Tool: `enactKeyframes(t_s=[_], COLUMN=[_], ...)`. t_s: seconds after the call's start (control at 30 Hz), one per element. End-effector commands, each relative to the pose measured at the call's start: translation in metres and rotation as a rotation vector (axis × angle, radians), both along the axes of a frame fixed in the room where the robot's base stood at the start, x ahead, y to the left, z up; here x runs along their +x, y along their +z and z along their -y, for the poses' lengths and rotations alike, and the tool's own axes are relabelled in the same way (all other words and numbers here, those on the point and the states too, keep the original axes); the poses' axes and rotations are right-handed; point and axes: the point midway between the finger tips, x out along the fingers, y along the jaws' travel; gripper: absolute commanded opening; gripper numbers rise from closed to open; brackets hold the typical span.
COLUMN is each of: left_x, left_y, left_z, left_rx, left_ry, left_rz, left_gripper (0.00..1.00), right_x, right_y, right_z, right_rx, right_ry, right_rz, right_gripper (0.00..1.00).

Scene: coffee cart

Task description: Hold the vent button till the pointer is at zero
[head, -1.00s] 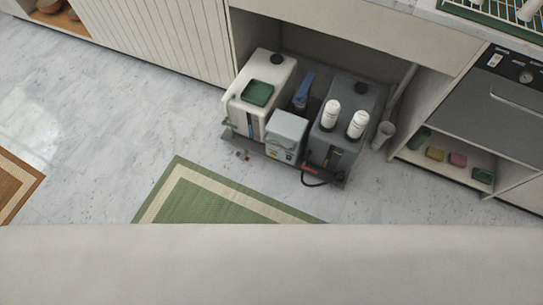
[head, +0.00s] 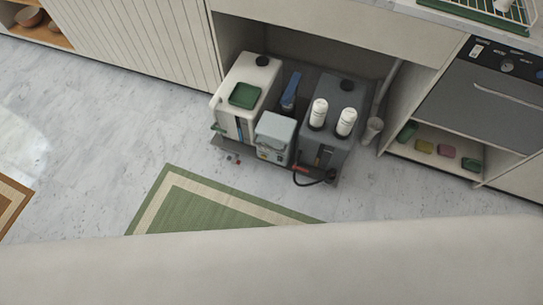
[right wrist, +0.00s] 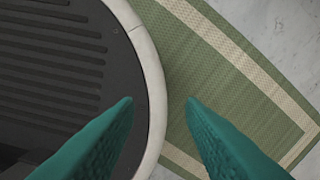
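A small grey box (head: 276,132) with controls on its front stands between a white tank (head: 233,123) with a green lid and a dark grey tank (head: 338,128) with two white cylinders on top. All sit on a dark tray (head: 228,148) in the open bay under the counter. The vent button and the pointer are too small to make out. My right gripper (right wrist: 160,103) shows teal fingers spread apart with nothing between them, above the floor and the green mat. It is not in the head view. My left gripper is not in view.
A green mat (head: 190,207) with a cream border lies on the floor in front. A grey pipe (head: 372,130) stands right of the dark tank. A low shelf (head: 440,160) at the right holds several coloured items. The floor left of the tray is mostly clear.

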Motion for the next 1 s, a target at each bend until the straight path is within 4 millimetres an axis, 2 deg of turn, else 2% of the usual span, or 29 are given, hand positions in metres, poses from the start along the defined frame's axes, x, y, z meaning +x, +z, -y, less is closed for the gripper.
enactKeyframes(t_s=[0.07, 0.1, 0.3, 1.0], left_x=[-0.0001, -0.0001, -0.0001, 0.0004], left_y=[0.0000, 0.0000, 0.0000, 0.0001], left_z=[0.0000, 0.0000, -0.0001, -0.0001], left_rx=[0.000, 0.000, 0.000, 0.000], left_ry=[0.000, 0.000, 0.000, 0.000], left_rz=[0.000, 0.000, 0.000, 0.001], left_gripper=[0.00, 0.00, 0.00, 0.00], right_x=[0.0003, 0.0003, 0.0005, 0.0005], right_y=[0.0000, 0.0000, 0.0000, 0.0000], right_z=[0.0000, 0.0000, 0.0001, 0.0002], right_rx=[0.000, 0.000, 0.000, 0.000], right_ry=[0.000, 0.000, 0.000, 0.000], right_rz=[0.001, 0.001, 0.001, 0.000], right_gripper=[0.36, 0.33, 0.00, 0.00])
